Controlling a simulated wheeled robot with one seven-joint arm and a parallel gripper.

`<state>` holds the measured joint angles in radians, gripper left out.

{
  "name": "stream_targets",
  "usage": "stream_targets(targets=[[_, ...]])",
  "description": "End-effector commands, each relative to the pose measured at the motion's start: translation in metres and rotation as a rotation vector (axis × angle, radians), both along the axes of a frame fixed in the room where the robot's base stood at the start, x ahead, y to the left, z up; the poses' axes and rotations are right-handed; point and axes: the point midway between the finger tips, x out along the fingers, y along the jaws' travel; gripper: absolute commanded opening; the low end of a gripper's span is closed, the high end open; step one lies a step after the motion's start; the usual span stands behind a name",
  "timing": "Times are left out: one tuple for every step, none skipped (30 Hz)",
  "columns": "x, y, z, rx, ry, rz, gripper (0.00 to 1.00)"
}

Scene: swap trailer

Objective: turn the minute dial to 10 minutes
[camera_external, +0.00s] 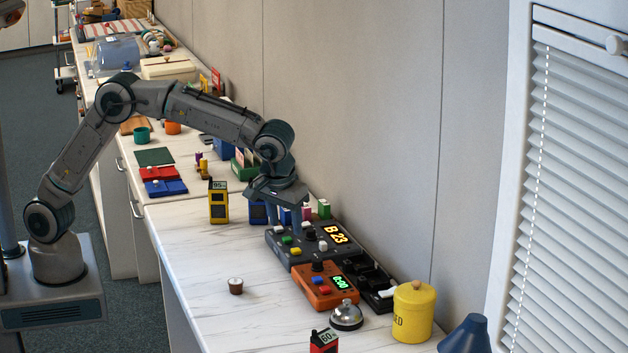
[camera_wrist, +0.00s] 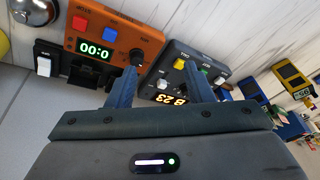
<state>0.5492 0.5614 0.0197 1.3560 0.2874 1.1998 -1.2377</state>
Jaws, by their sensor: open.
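The orange timer box (camera_external: 309,287) lies on the counter with a green lit display (camera_external: 342,282), a black dial (camera_external: 317,266) and blue and red buttons. In the wrist view the timer (camera_wrist: 145,45) appears upside down; its display (camera_wrist: 96,49) reads 0:00 and its black dial (camera_wrist: 136,57) is close to the left fingertip. My gripper (camera_external: 285,218) is open and empty, above the grey box next to the timer. In the wrist view my gripper (camera_wrist: 162,70) has its fingers apart, pointing toward the two boxes. Contact with the dial cannot be made out.
The grey box (camera_external: 287,252) shows "B 23" and has knobs and buttons. A black switch panel (camera_external: 372,282), silver bell (camera_external: 346,316), yellow canister (camera_external: 414,311) and red device (camera_external: 322,342) stand near the timer. A small brown cup (camera_external: 235,286) stands on clear counter to the left.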

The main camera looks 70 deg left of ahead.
Motion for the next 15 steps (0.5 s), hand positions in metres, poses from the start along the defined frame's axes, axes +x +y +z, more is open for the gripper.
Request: stream_targets(targets=[[0.011,-0.01,0.014,0.01,-0.035,0.038,0.47],[0.016,-0.015,0.015,0.013,-0.055,0.062,0.47],[0.023,-0.02,0.017,0.016,-0.08,0.09,0.47],[0.027,-0.023,0.018,0.016,-0.097,0.108,0.47],[0.03,-0.026,0.019,0.018,-0.111,0.123,0.47],[0.033,-0.029,0.02,0.019,-0.126,0.138,0.47],[0.035,-0.03,0.02,0.019,-0.134,0.149,0.47],[0.037,-0.031,0.019,0.019,-0.14,0.156,0.47],[0.038,-0.031,0.018,0.019,-0.145,0.163,0.47],[0.039,-0.031,0.016,0.02,-0.148,0.166,0.47],[0.04,-0.031,0.014,0.02,-0.149,0.168,0.47],[0.041,-0.03,0.01,0.021,-0.148,0.168,0.47],[0.041,-0.029,0.007,0.02,-0.148,0.168,0.47],[0.042,-0.027,0.003,0.02,-0.147,0.167,0.47],[0.044,-0.026,-0.003,0.02,-0.147,0.167,0.47]])
